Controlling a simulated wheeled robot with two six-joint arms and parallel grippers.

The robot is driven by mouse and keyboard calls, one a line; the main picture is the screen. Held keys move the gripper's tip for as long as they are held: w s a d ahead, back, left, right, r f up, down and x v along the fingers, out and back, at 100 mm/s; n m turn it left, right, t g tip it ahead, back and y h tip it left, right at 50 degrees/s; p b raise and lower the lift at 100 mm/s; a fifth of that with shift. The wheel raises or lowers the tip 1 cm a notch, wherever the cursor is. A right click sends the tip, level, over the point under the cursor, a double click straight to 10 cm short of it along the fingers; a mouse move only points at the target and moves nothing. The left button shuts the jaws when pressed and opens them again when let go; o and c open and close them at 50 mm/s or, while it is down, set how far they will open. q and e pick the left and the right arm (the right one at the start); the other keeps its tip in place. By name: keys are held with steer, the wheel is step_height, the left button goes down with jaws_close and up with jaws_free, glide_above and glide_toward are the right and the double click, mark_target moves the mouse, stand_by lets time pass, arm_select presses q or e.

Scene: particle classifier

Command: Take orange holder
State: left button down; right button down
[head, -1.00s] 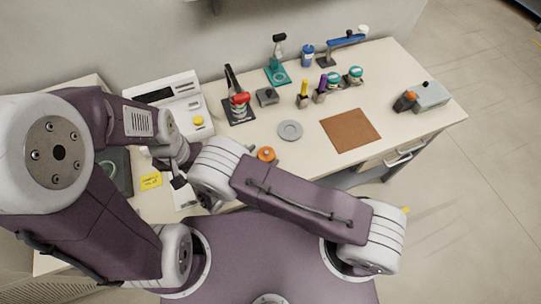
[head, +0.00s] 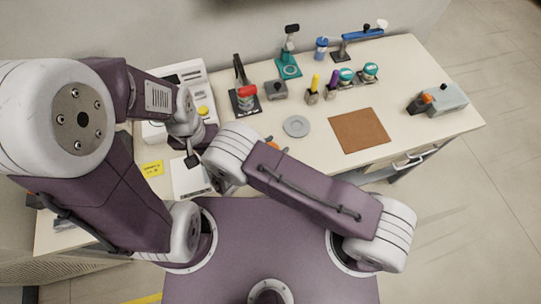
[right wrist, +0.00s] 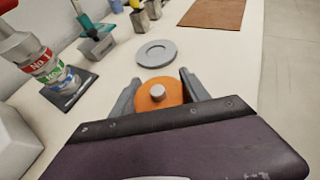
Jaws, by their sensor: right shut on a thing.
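The orange holder (right wrist: 172,96) is a round orange disc with a pale metal knob on top. In the right wrist view it sits between the two grey fingers of my right gripper (right wrist: 158,92), which is shut on it. In the head view only a sliver of the orange holder (head: 273,143) shows past my right arm, which hides most of the gripper. My left gripper (head: 193,161) is at the left of the table by a white device; its fingers are too small and dark to read.
A grey round dish (head: 296,126) lies just beyond the holder, with a brown mat (head: 359,130) to its right. A stand with red and green rings (head: 245,98), a grey block (head: 276,90) and a teal stand (head: 289,66) are behind. The table's front edge is close.

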steer(key=shift+w+d, duration=0.1)
steer(key=shift+w, duration=0.05)
steer(key=shift+r, duration=0.5)
step_height(320, 180, up, 9)
steer(key=shift+r, duration=0.1)
